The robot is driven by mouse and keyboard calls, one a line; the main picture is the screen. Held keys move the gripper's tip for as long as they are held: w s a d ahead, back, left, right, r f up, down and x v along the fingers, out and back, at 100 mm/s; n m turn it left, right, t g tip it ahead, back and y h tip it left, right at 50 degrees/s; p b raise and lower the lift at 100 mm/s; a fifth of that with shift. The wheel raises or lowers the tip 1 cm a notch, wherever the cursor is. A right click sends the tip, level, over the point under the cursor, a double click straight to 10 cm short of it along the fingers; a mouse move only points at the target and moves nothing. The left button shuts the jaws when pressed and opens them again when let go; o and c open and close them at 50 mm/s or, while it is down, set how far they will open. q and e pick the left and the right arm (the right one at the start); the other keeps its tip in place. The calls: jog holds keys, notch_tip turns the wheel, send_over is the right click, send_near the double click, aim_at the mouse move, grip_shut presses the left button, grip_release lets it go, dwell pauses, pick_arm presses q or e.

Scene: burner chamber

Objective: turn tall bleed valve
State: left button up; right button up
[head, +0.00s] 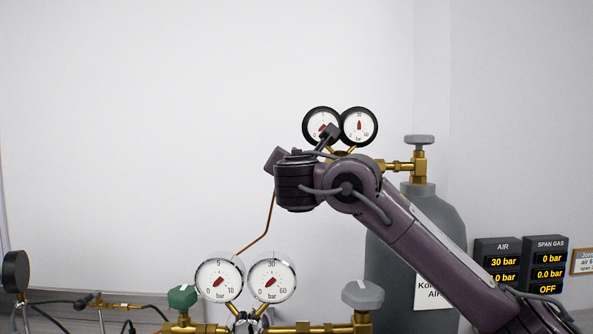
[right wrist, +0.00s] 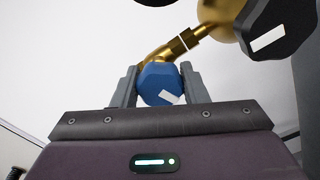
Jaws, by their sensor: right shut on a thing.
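The bleed valve shows in the right wrist view as a blue faceted knob (right wrist: 160,80) with a white mark, at the end of a bent brass pipe (right wrist: 178,47). My right gripper (right wrist: 160,88) is shut on this knob, with one grey finger on each side of it. In the head view my right arm comes in from the right, and its wrist covers the area below the twin black-rimmed gauges (head: 340,126). The blue knob is hidden there. My left gripper is in neither view.
A grey gas cylinder (head: 385,260) with a brass top valve (head: 419,160) stands behind my arm. A dark knob (right wrist: 280,28) is close to the gripper's right. Two silver-rimmed gauges (head: 245,281), a green knob (head: 182,298) and a grey knob (head: 362,295) are lower down. Displays (head: 522,265) hang at right.

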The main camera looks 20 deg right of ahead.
jog(key=n, duration=0.5)
jog(key=shift+f+n, duration=0.2)
jog(key=shift+n, duration=0.2)
jog(key=n, duration=0.6)
jog(key=shift+f, duration=0.1)
jog(key=shift+a, duration=0.1)
jog(key=shift+f, duration=0.1)
jog(key=o, duration=1)
jog(key=shift+r, duration=0.25)
